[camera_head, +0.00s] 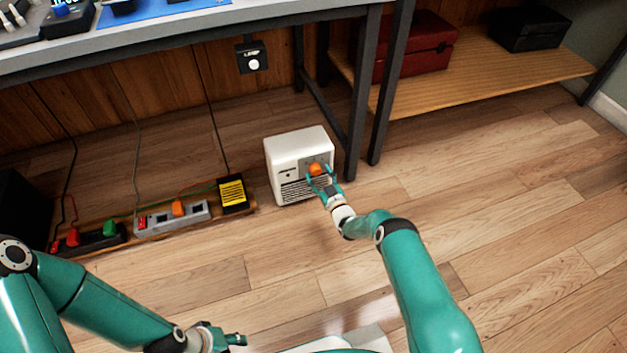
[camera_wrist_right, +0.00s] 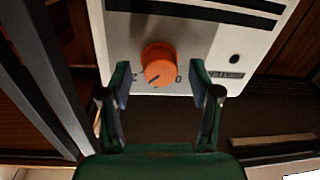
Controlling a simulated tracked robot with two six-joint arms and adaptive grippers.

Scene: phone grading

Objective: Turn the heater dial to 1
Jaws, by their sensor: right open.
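The heater (camera_head: 297,158) is a white box standing on the wooden floor under the workbench, with dark vent slots on its front. Its orange dial (camera_head: 315,169) is on the upper right of the front face. In the right wrist view the dial (camera_wrist_right: 160,64) has a dark pointer mark at its lower left, near small printed marks; a 0 and a 2 can be made out. My right gripper (camera_wrist_right: 158,88) is open, its fingers on either side of the dial with gaps visible. My left gripper (camera_head: 236,340) is low in the head view, away from the heater; its finger opening is unclear.
A red toolbox (camera_head: 415,45) sits on the wooden shelf. Floor at right is clear.

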